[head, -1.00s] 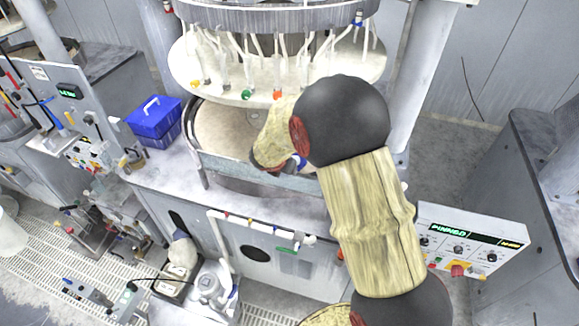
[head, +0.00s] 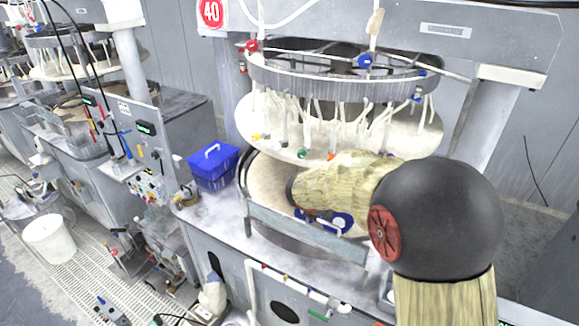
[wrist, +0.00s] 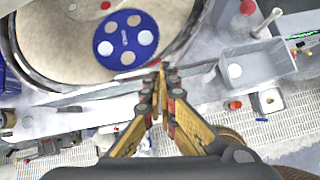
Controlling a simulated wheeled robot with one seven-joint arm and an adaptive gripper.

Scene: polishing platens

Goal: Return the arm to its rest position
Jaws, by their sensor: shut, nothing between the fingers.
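My gripper (wrist: 162,84) shows in the wrist view with its two yellow-and-black fingers brought together and nothing between them. Its tips point at the front rim of a round polishing machine, below a blue disc with pale round spots (wrist: 125,36). The disc lies on the pale platen (wrist: 66,70). Part of the blue disc (head: 342,222) shows beneath the arm.
The upper plate with hoses (head: 290,135) hangs above the arm. A grey tray (wrist: 252,72) is right of the gripper. A white bucket (head: 50,240) stands on the floor at left.

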